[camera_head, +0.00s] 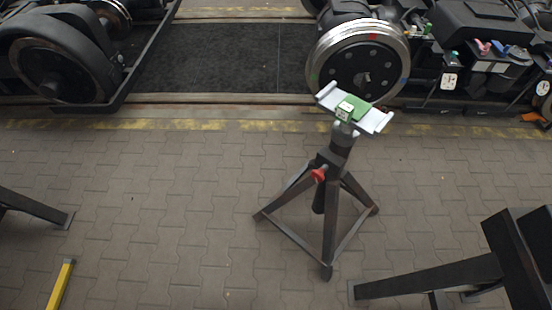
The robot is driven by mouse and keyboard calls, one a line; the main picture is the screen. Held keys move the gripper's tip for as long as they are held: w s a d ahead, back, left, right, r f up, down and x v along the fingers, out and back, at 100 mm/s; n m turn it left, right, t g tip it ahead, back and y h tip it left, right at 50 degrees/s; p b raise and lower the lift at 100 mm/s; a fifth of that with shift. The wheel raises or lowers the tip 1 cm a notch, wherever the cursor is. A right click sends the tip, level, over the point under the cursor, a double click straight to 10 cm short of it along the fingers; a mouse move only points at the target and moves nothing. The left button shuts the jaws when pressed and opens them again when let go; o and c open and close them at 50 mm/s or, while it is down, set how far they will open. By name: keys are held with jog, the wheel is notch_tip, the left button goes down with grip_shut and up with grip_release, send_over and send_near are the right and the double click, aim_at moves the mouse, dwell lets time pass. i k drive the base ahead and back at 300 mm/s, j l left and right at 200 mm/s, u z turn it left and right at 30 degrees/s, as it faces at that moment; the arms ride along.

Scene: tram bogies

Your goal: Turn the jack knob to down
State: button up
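A dark jack stand (331,222) stands upright on the paving, right of the middle, on splayed legs joined by low bars. A red knob (319,175) sticks out on the left side of its column, near the top of the legs. The knob is small here, and I cannot tell which setting it is in. On the column's top is a light grey cradle (375,121) with raised ends and a green block (345,111) on it. My gripper is not in view.
A railway wheel (345,55) stands just behind the jack's top, with bogie equipment (485,45) to its right. Dark metal legs (425,279) reach in at lower right and a dark bar (32,206) at left. A yellow bar (61,284) is at lower left. The paving left of the jack is clear.

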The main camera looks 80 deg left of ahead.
aim_at(319, 176)
jog(key=u, duration=1.5)
